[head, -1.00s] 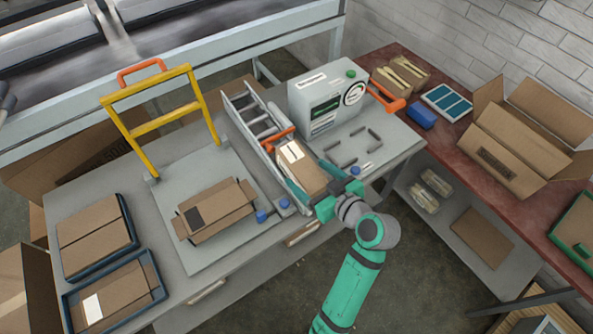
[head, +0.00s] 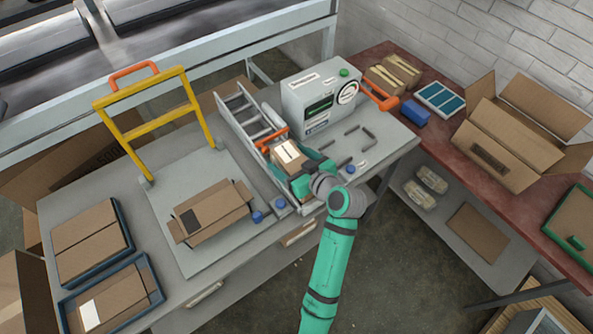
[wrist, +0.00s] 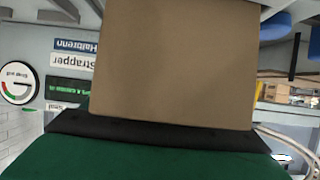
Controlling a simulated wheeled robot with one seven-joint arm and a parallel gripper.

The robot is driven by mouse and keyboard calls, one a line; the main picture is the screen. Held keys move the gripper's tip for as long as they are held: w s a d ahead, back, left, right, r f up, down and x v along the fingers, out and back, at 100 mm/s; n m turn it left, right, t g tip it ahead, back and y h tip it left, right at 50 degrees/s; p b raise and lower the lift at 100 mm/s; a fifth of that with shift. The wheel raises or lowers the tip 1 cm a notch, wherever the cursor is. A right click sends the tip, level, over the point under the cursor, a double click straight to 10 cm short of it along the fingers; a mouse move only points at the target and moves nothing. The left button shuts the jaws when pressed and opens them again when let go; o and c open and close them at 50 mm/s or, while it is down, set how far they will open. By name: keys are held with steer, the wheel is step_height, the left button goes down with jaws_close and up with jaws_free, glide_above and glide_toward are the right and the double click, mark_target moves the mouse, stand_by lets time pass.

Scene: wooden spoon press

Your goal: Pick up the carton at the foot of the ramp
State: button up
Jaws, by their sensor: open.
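The carton (head: 287,153) is a small brown box with a white label, lying at the foot of the roller ramp (head: 243,112) on the grey bench. My gripper (head: 300,172) is open at the carton's near end, with green fingers reaching along it. In the wrist view the carton's plain brown face (wrist: 175,60) fills the middle, close above the dark edge of my gripper. My gripper hides the carton's near part in the head view. I cannot tell whether the fingers touch it.
A grey strapping machine (head: 318,100) stands right of the ramp. An orange handle (head: 272,140) lies close to the carton's far end. Blue knobs (head: 279,203) stand near the bench edge.

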steer(key=c, duration=1.4)
steer(key=shift+o, duration=0.2)
steer(key=shift+r, duration=0.2)
